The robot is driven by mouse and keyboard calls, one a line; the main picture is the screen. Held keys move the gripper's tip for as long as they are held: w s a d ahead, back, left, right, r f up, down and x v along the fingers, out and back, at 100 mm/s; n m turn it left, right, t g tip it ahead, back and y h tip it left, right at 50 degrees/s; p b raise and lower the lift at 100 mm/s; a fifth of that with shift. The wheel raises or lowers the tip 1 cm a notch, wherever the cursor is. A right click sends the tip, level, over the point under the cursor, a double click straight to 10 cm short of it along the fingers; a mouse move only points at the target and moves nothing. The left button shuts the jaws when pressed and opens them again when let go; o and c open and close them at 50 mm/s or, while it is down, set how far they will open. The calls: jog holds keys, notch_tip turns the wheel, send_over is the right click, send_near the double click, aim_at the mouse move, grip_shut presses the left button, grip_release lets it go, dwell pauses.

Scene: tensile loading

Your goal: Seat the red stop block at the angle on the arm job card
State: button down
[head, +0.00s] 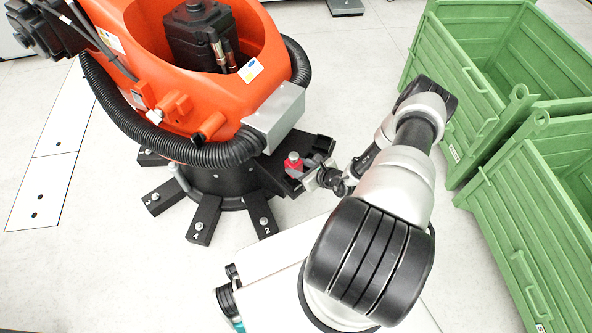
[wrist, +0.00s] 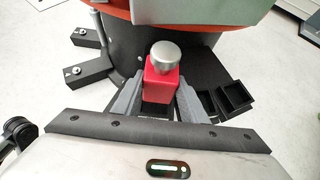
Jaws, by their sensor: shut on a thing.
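The red stop block (head: 294,168) has a silver round knob on top. It stands beside the black round base of the orange robot arm (head: 215,95). In the wrist view the red block (wrist: 163,82) is between the two grey fingers of my gripper (wrist: 159,92), which are shut on it. My gripper (head: 309,174) reaches it from the right in the head view. The block's lower end is partly hidden, so I cannot tell whether it is seated. Small cards show on the orange arm (head: 250,70), too small to read.
Black spokes with silver bolts (head: 204,221) stick out around the base; some bear numbers. Empty black square sockets (wrist: 236,97) lie right of the block in the wrist view. A grey box (head: 274,119) overhangs the block area. Green crates (head: 530,215) stand at the right.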

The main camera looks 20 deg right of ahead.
jog(key=shift+w+f+b, duration=0.1)
jog(key=shift+f+b, duration=1)
jog(key=shift+f, duration=2.1)
jog(key=shift+f, duration=0.2)
jog(key=c, duration=1.1)
grip_release()
jog(key=shift+f, duration=0.1)
